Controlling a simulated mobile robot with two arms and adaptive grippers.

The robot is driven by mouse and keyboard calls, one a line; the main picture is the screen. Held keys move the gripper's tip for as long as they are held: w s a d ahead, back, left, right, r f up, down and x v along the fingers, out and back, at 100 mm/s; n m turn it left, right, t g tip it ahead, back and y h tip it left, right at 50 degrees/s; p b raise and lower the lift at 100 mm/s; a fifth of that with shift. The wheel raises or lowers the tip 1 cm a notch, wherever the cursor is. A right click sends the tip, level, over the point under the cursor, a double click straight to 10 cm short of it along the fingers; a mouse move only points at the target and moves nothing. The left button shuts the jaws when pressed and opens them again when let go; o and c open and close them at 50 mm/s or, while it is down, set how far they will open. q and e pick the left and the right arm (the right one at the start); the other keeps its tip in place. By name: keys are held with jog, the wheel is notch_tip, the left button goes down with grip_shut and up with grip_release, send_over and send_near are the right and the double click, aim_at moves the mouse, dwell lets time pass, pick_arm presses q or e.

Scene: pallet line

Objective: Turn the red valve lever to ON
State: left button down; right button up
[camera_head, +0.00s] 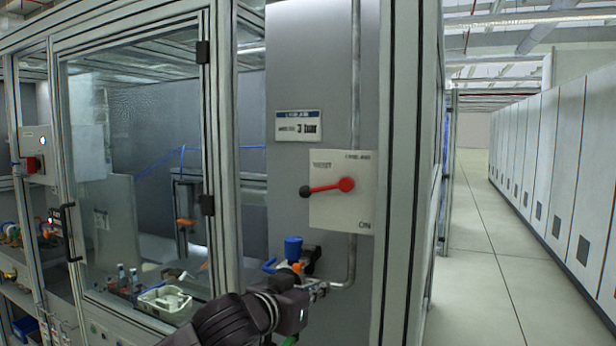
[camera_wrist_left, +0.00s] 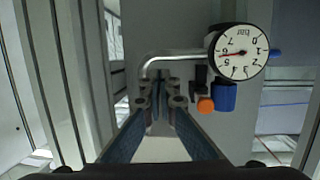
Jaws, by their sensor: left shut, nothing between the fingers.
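The red valve lever (camera_head: 326,188) is on a pale plate (camera_head: 338,215) on the grey panel. It points left from its round red hub, nearly level and dipping slightly toward its black knob. "ON" is printed at the plate's lower right corner; the lettering at the top is too small to read surely. My left gripper (camera_head: 314,288) is below the plate, in front of the pipe and blue-topped regulator, apart from the lever. In the left wrist view its fingers (camera_wrist_left: 160,98) are shut and empty. The lever is not in that view. My right gripper is not in view.
A round pressure gauge (camera_wrist_left: 239,52) and a blue-and-orange regulator (camera_wrist_left: 225,97) are close to the right of my left gripper. A metal pipe (camera_head: 352,262) runs down the panel. A glazed cabinet door (camera_head: 130,170) stands left; an open aisle (camera_head: 480,260) lies right.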

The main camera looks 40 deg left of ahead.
pick_arm(q)
jog(key=n+y, duration=0.1)
jog(key=n, duration=0.1)
send_near(325, 188)
notch_tip(325, 188, down, 5)
jog(key=a, duration=0.3)
jog(key=s+r+n+t+y, duration=0.15)
jog(key=s+r, duration=0.25)
jog(key=r, duration=0.4)
jog(key=w+f+p, duration=0.4)
jog(key=w+p, duration=0.1)
jog(key=w, duration=0.5)
jog(key=shift+w+a+p, duration=0.3)
jog(key=shift+a, duration=0.05)
jog(key=shift+f+n+b, duration=0.15)
jog(key=shift+n+b, duration=0.35)
jog(key=shift+n, duration=0.05)
